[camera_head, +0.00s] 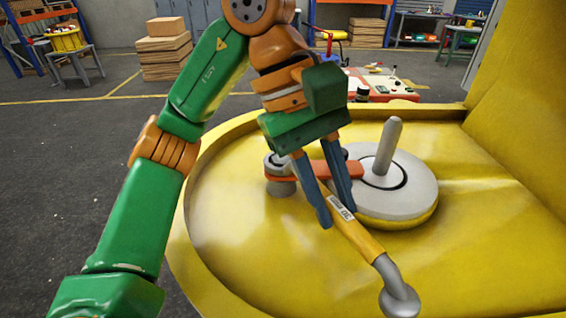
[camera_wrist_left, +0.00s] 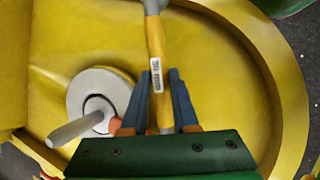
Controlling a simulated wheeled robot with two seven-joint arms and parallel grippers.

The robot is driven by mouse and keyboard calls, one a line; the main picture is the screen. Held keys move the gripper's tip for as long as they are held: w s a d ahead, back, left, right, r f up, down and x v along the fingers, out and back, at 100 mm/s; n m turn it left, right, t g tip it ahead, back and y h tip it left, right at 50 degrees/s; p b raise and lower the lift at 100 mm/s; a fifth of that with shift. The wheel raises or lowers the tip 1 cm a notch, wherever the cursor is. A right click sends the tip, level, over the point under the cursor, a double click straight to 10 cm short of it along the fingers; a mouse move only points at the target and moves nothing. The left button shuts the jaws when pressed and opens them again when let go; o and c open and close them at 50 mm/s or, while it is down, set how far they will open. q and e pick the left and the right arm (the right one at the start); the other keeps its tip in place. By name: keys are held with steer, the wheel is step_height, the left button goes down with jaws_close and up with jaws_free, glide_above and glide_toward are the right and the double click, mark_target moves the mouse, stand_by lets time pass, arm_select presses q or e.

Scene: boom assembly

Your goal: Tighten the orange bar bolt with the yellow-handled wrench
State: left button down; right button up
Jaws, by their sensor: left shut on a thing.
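My left gripper (camera_head: 338,214) points down over the yellow basin, with its two dark fingers around the handle of the yellow-handled wrench (camera_head: 360,240). It is shut on that handle, which has a white label. The wrench's grey end (camera_head: 398,296) points to the lower right in the head view. In the left wrist view the wrench (camera_wrist_left: 157,45) runs up between the fingers (camera_wrist_left: 161,75). The orange bar (camera_head: 344,171) lies behind the fingers, from a grey round part (camera_head: 281,187) to the grey disc (camera_head: 408,186). The bolt is not clearly distinguishable. My right gripper is not in view.
A slanted grey pin (camera_head: 388,146) rises from the disc beside my gripper. The basin's yellow rim (camera_head: 190,225) curves around at left, and a high yellow wall (camera_head: 520,110) stands at right. The basin floor in front (camera_head: 260,250) is clear.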

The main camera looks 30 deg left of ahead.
arm_select(q)
steer(key=shift+s+a, duration=0.1)
steer(key=shift+s, duration=0.1)
steer(key=shift+s+a+m+g+p, duration=0.2)
steer(key=shift+s+m+g+p, duration=0.15)
steer(key=shift+m, duration=0.25)
steer(key=shift+w, duration=0.1)
